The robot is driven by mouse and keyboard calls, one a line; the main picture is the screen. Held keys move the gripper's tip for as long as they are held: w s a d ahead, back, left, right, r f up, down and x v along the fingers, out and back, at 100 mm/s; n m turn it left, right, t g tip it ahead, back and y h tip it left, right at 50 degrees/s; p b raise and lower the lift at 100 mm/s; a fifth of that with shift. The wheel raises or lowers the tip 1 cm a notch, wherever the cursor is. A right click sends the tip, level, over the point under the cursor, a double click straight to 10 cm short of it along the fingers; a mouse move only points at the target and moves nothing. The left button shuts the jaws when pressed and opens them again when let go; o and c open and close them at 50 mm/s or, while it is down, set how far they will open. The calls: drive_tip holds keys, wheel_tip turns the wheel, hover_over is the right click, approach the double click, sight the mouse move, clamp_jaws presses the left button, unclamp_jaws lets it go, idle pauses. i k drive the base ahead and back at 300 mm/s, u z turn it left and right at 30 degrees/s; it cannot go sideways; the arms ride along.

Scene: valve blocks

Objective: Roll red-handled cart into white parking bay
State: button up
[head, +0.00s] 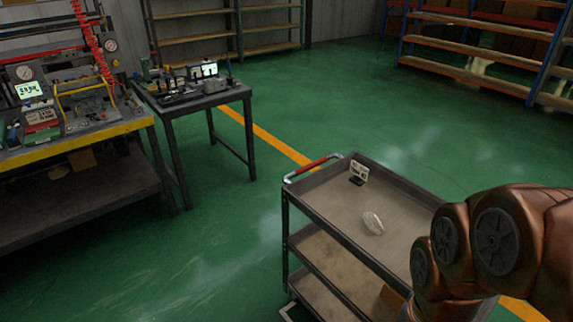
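The cart (345,210) is a grey three-tier trolley standing upright at the lower right. Its red handle (318,165) is on a pale metal bar at its far left end. The lower right part of the cart is hidden by my copper-coloured arm and the picture edge. No whole bay outline is seen. My gripper is not in view.
On the cart's top lie a small sign (359,173) and a clear object (373,223). A yellow floor line (265,137) passes behind the cart. A yellow-edged workbench (75,146) and a dark table (205,101) stand left. Green floor (210,240) left of the cart is clear.

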sight(346, 267)
drive_tip(key=u, duration=0.7)
drive_tip(key=i, duration=0.95)
drive_tip(key=u, duration=0.75)
drive_tip(key=i, duration=1.45)
drive_tip(key=z, duration=0.35)
